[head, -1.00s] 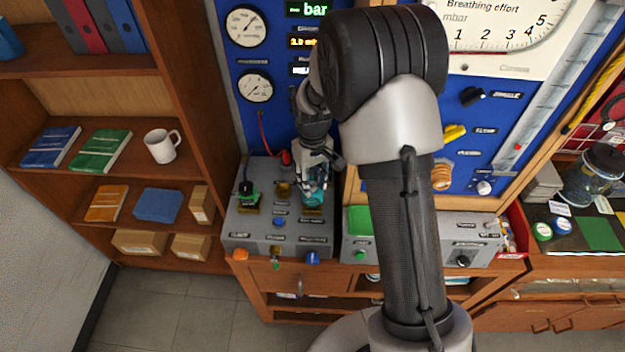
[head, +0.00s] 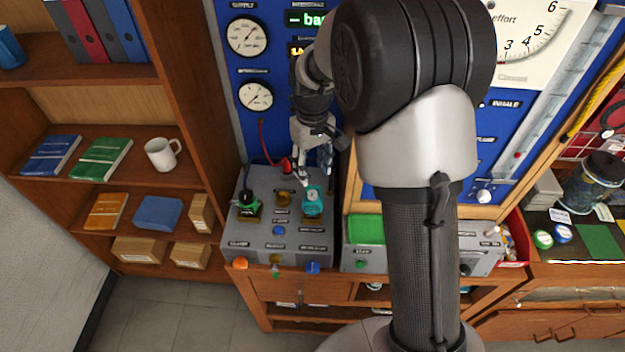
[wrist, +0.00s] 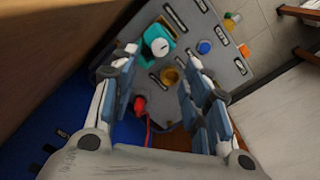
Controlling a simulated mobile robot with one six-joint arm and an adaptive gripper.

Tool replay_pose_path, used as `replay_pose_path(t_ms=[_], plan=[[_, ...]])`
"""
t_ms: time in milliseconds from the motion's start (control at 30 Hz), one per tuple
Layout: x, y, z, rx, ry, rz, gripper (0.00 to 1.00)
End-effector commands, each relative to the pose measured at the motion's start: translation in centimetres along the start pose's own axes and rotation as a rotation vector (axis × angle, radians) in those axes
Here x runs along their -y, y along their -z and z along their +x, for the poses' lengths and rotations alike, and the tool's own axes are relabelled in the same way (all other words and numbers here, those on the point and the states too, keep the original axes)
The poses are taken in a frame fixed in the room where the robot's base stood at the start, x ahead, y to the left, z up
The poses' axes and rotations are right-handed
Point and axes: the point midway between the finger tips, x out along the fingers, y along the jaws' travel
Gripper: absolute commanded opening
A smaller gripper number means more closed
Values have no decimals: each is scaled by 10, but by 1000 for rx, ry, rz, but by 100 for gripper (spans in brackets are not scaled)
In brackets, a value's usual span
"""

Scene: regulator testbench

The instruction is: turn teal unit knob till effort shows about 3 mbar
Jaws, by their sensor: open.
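The teal unit (head: 312,201) stands on the right part of the grey bench box. It shows in the wrist view (wrist: 153,44), with its pale round knob (wrist: 162,46) facing up. My gripper (head: 316,178) is just behind and above the unit, apart from it. In the wrist view my gripper (wrist: 163,72) is open, and nothing is between its fingers. The small displays (head: 305,19) are partly covered too.
The grey box (head: 262,246) also carries a green unit (head: 248,205), a brass fitting (head: 284,198) and a blue button (head: 279,230). A red connector (head: 286,166) with a red hose is close to my gripper. A mug (head: 162,153) is on the left shelf.

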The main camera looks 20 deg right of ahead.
Motion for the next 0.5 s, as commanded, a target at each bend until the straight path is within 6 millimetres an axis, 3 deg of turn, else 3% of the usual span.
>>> replay_pose_path(t_ms=[200, 500], plan=[[0, 0, -27, -1, 0, 0, 43], [0, 0, -31, 1, 0, 0, 43]])
